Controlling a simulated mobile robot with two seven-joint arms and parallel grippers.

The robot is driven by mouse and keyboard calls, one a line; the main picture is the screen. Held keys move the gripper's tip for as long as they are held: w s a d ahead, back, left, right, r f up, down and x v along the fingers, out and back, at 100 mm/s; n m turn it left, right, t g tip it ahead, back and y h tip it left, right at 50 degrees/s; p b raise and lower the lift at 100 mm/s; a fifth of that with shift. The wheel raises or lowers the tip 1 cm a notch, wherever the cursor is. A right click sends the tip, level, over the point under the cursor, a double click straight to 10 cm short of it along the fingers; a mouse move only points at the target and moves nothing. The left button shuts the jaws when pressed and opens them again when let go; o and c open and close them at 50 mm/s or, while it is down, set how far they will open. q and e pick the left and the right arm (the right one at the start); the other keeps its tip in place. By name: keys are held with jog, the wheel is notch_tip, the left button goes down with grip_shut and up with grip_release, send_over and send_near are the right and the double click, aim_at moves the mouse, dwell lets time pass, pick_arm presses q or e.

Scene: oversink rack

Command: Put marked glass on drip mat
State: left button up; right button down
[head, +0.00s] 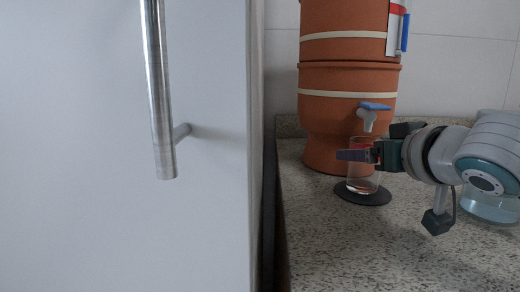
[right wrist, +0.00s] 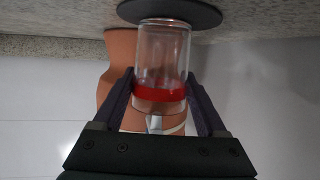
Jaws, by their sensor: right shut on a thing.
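The marked glass (head: 363,183) is clear with a red band and stands upright in the head view, below the tap. It also shows in the right wrist view (right wrist: 161,55), with its red band between the fingers. My right gripper (head: 360,156) is shut on the glass from the right side. The drip mat (head: 378,199) is a dark round disc on the counter; it also shows in the right wrist view (right wrist: 200,14). The glass's base is over the mat, at or very near its surface; I cannot tell if they touch. My left gripper is not in view.
A clay water dispenser (head: 335,125) stands behind the glass, its blue-levered tap (head: 368,117) close above the rim. A pale door with a steel handle (head: 160,90) fills the left. The front counter (head: 370,255) is clear.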

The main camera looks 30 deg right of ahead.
jog(key=shift+w+f, duration=0.1)
grip_release()
jog(key=shift+r, duration=0.3)
jog(key=p+v, duration=0.2)
jog(key=v, duration=1)
jog(key=shift+d+f, duration=0.1)
